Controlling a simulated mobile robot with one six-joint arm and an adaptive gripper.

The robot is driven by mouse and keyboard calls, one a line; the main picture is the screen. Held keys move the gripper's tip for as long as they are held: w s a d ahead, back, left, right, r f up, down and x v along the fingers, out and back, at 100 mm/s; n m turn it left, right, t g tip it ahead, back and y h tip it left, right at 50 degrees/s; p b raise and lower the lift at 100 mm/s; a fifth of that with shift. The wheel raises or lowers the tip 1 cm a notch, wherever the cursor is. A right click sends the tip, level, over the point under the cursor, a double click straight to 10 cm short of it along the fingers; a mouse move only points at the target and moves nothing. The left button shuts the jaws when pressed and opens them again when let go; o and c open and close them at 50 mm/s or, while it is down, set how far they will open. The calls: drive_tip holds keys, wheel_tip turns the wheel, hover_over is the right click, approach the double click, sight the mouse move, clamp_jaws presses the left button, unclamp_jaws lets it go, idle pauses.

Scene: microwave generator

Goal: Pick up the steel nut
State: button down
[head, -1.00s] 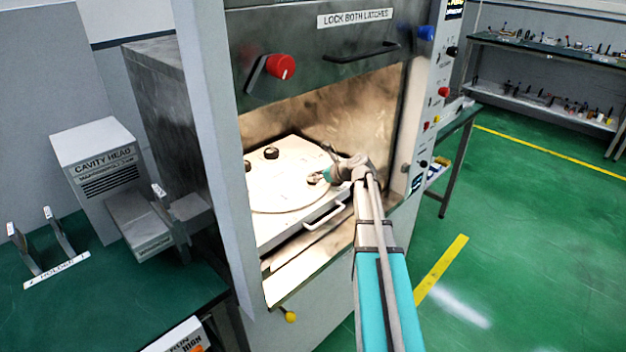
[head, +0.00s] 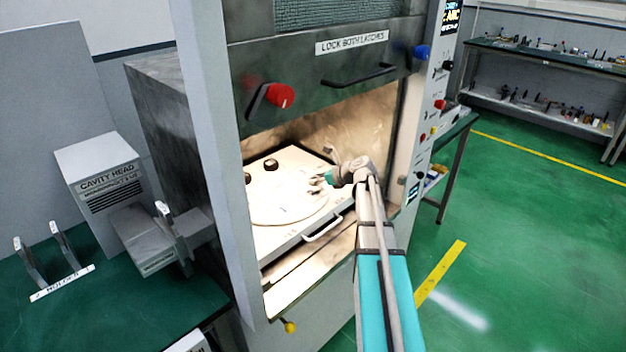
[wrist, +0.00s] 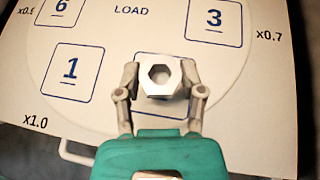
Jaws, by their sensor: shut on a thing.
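The steel nut (wrist: 160,78) is a shiny hexagonal ring in the wrist view. It sits between the two fingertips of my gripper (wrist: 160,74), which is shut on it. In the head view my gripper (head: 322,180) is inside the lit chamber, over the right part of the round plate (head: 282,212). The nut is too small there to make out clearly.
The plate lies on a pale tray (head: 275,246) with a front handle (head: 322,230). Two dark pieces, one of them here (head: 271,165), stand at its back left. The raised door (head: 330,80) hangs above, and the chamber's left post (head: 212,150) stands beside the opening.

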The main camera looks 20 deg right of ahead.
drive_tip(key=s+d+r+p, duration=0.8)
drive_tip(key=d, duration=0.2)
drive_tip(key=shift+s+r, duration=0.2)
drive_tip(key=shift+r, duration=0.15)
idle(0.6)
